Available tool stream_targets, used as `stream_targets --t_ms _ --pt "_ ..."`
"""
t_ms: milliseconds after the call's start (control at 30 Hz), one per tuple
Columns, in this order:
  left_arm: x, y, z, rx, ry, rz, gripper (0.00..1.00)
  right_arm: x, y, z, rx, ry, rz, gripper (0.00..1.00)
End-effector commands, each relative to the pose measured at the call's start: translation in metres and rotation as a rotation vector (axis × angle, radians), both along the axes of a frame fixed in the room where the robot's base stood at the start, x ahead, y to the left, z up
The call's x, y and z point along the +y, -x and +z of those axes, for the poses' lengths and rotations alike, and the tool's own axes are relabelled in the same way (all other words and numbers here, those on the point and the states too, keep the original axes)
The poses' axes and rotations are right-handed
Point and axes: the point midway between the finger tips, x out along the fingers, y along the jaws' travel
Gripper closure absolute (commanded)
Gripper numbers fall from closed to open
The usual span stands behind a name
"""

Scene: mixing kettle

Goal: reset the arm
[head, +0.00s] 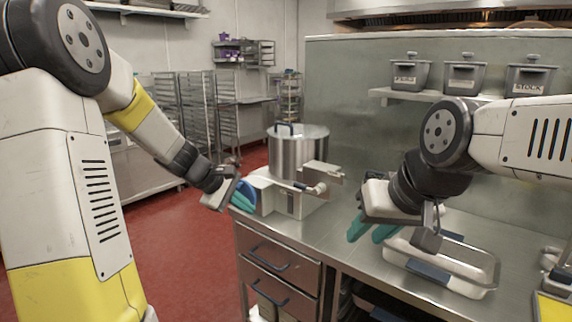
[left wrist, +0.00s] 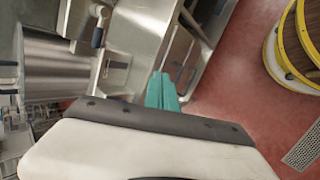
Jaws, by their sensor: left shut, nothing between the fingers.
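My left gripper (head: 243,197) is beside the left front corner of the counter, close to the white kettle base. Its teal fingers are together with nothing between them, and they also show pressed together in the left wrist view (left wrist: 163,92). My right gripper (head: 371,231) hangs over the counter at the left end of a metal tray, its two teal fingers apart and empty. The steel mixing kettle (head: 298,158) stands on its white base (head: 290,198), with its lid on. The kettle also shows at the left of the left wrist view (left wrist: 55,68).
The steel counter (head: 325,235) has drawers (head: 278,262) below my left gripper. A shallow metal tray (head: 470,270) lies on the counter. Several lidded containers (head: 465,78) stand on a wall shelf. Red floor (head: 180,250) is open left of the counter. A yellow-rimmed round object (left wrist: 300,50) shows in the left wrist view.

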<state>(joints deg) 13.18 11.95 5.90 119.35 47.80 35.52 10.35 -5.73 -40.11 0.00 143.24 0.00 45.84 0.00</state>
Motion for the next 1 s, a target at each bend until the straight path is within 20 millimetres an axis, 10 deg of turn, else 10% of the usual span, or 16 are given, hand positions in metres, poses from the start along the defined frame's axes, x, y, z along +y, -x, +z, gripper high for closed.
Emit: stream_targets --t_ms 200,500,1000 --pt "-0.011 0.092 0.063 -0.179 -0.265 -0.305 1.0 0.0 0.0 0.0 0.0 0.0 0.0 0.66" --pt "0.01 0.207 0.095 -0.377 -0.63 -0.632 1.0 0.0 0.0 0.0 0.0 0.0 0.0 0.66" --pt "0.032 0.253 0.095 -0.456 -0.818 -0.764 1.0 0.0 0.0 0.0 0.0 0.0 0.0 0.66"
